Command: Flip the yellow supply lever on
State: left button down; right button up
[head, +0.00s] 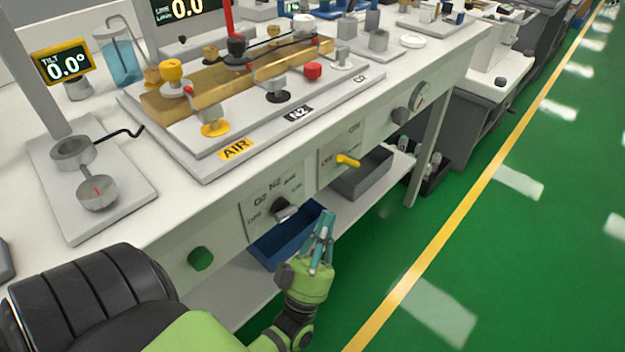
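The yellow supply lever (348,160) is a short handle on a pale panel on the cart's front face. It sticks out to the right and slightly down; the panel's small labels are too blurred to read surely. My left gripper (326,216) is below and a little left of the lever, in front of the cart and apart from the lever. Its teal fingers point up and lie close together, with nothing seen between them. My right gripper is not in view.
A grey-black selector knob (284,210) sits on the panel left of the lever. A blue bin (285,243) and a grey bin (364,177) are below the front face. A green knob (201,258) and a gauge (420,95) flank them. Green floor is clear at right.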

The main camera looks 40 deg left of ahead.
pick_arm(q)
jog(key=v, duration=0.5)
jog(key=shift+s+f+b, duration=0.1)
jog(key=shift+s+b, duration=0.1)
jog(key=shift+b, duration=0.1)
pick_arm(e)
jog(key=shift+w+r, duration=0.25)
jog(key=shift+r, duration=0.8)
